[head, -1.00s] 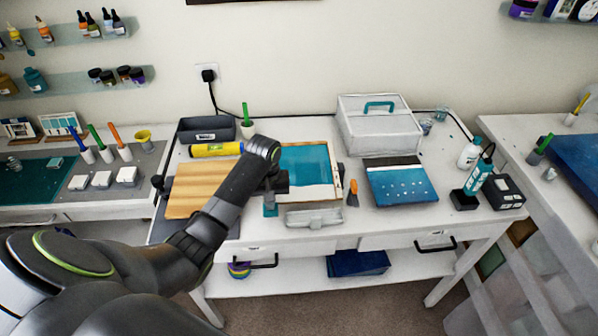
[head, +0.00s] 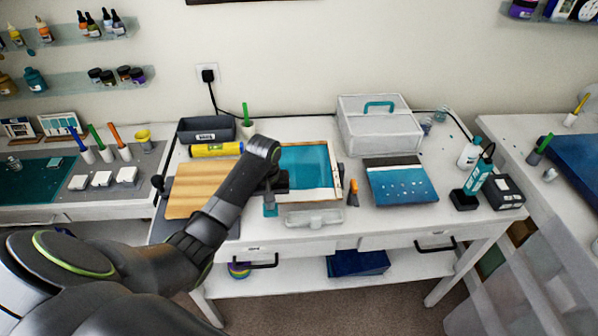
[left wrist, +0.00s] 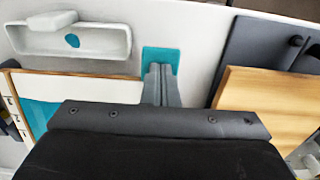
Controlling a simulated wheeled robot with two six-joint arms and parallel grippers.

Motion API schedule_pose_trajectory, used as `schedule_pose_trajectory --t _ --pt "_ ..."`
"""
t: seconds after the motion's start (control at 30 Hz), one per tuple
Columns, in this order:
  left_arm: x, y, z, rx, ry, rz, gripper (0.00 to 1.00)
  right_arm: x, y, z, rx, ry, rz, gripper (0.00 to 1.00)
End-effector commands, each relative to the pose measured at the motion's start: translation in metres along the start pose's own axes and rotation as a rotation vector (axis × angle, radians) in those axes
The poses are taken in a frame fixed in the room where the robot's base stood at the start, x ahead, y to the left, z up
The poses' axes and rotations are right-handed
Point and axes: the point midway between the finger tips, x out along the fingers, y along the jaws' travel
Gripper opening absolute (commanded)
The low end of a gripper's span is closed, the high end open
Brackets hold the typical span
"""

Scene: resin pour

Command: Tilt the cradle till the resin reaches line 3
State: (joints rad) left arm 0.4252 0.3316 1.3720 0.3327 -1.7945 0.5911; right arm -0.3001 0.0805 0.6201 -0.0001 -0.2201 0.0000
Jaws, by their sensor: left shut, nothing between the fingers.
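The cradle appears to be the framed panel (head: 308,168) with a wooden edge, holding teal resin (head: 305,160) over a white surface. A pale strip with dark tick marks (left wrist: 10,105) runs along one edge in the left wrist view; I cannot read its line numbers. My left gripper (head: 270,205) is shut and empty, its fingers over a small teal pad (left wrist: 160,58) beside the panel. I cannot tell whether they press on it. A white trough (head: 314,217) sits in front of the panel, with a teal spot inside in the wrist view. My right gripper is not in view.
A wooden board (head: 190,192) lies left of the panel, partly behind my arm. An orange-tipped tool (head: 353,192) stands right of the panel.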

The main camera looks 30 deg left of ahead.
Motion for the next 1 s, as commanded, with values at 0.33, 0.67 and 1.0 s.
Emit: schedule_pose_trajectory --t 0.33,0.67,1.0 --pt "-0.023 0.0 0.0 0.0 -0.002 -0.001 0.0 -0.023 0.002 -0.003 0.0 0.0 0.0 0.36" --pt "-0.049 0.0 -0.001 0.0 0.003 0.001 0.0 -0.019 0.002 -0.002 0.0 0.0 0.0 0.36" --pt "-0.06 0.0 0.0 0.0 0.0 0.0 0.0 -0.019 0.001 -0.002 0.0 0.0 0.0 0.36"
